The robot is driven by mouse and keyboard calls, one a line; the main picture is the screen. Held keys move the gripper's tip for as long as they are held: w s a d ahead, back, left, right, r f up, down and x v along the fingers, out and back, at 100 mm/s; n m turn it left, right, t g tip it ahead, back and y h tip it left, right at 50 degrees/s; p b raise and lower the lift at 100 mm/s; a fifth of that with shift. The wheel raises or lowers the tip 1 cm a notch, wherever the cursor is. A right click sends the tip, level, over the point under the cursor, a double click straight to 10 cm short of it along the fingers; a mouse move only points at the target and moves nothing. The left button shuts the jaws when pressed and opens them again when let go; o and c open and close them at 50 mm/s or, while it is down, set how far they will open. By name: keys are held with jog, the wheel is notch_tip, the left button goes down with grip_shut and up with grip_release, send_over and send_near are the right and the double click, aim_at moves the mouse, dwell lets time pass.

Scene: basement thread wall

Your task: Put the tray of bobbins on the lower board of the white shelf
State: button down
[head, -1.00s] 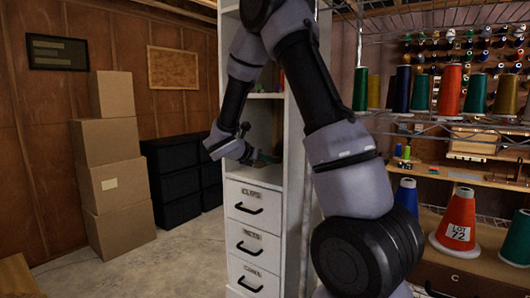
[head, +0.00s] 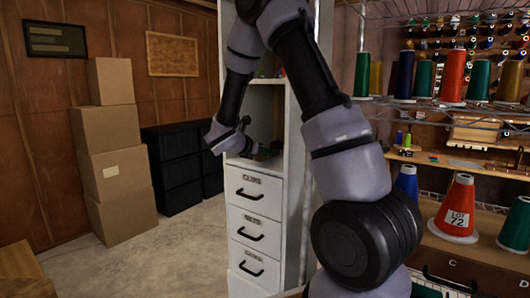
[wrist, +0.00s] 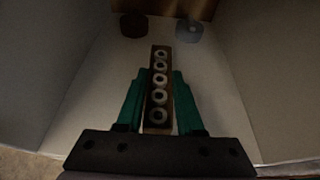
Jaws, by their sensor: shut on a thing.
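The white shelf (head: 297,180) stands in the middle of the head view, partly hidden by my arm. Its lower board (head: 270,166) lies above the drawers, and the board also fills much of the wrist view (wrist: 95,105). My gripper (wrist: 154,80) is inside this compartment. Its green fingers are shut on the long sides of the narrow brown tray of bobbins (wrist: 148,71), which holds a row of several pale ring-shaped bobbins. The tray points toward the back of the compartment. I cannot tell whether its underside touches the board. In the head view the gripper is small and dark.
Two round things stand at the back of the board, a dark one (wrist: 133,25) left and a grey one (wrist: 188,30) right. White side walls flank the gripper. Stacked cartons (head: 115,175) and black drawers (head: 175,165) stand left, thread cones (head: 455,215) right.

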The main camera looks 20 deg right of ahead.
jog(key=shift+f, duration=0.4)
jog(key=shift+c, duration=2.3)
grip_release()
